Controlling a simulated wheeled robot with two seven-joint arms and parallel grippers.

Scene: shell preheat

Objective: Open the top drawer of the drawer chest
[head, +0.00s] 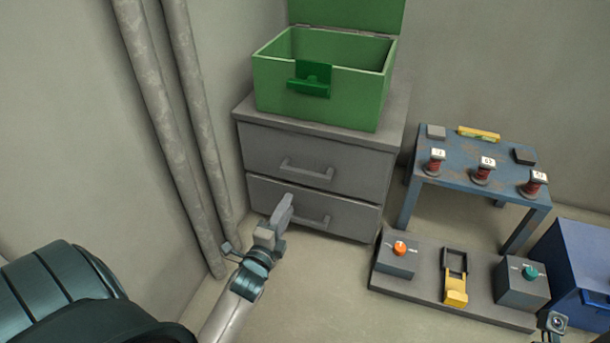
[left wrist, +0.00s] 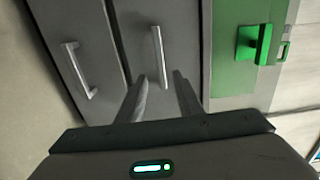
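The grey drawer chest (head: 240,128) stands against the wall with two drawers, both shut. The top drawer (head: 265,152) has a grey bar handle (head: 307,171). The lower drawer (head: 258,196) has a similar handle, partly behind my left gripper (head: 286,208). In the left wrist view, the fingers of my left gripper (left wrist: 160,95) are apart and empty. They point toward the top drawer's handle (left wrist: 157,57), which shows ahead between them, apart from them. A small dark part at the lower right edge of the head view seems to be my right gripper (head: 552,322); its fingers cannot be made out.
An open green box (head: 275,84) with a front latch sits on the chest. Pipes (head: 165,110) run along the left wall. To the right are a blue table (head: 455,163) with red-based pieces, a low control panel (head: 425,283) on the floor and a blue box (head: 575,260).

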